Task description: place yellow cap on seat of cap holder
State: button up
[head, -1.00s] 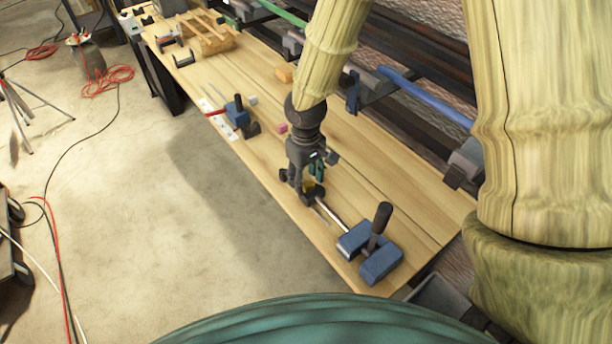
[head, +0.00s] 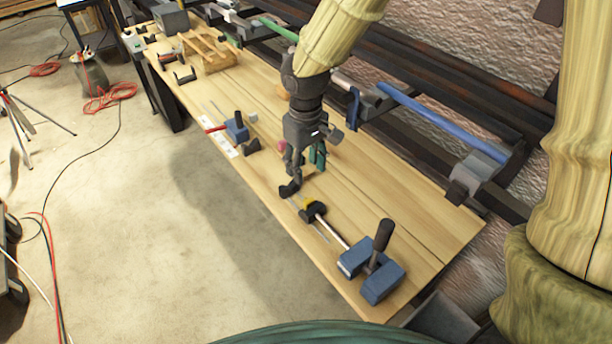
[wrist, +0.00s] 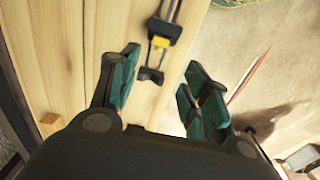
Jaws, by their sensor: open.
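The small yellow cap (head: 308,204) sits at a black block (head: 316,212), which looks like part of the cap holder. In the wrist view the yellow cap (wrist: 160,42) lies against the edge of the black block (wrist: 165,28), between thin rods. I cannot tell whether it is fully seated. A second small black piece (head: 289,189) lies nearer my gripper; it also shows in the wrist view (wrist: 151,75). My gripper (head: 305,166) is open and empty, apart from the cap. Its teal-padded fingers (wrist: 160,86) are spread wide in the wrist view.
A blue clamp (head: 382,282) with a black upright handle stands at the bench's near end. A blue-and-red clamp (head: 236,128) and a pink block (head: 282,146) lie farther along. Rails with a blue bar (head: 430,115) line the back. The front bench strip is mostly bare.

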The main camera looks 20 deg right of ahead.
jog(key=shift+r, duration=1.25)
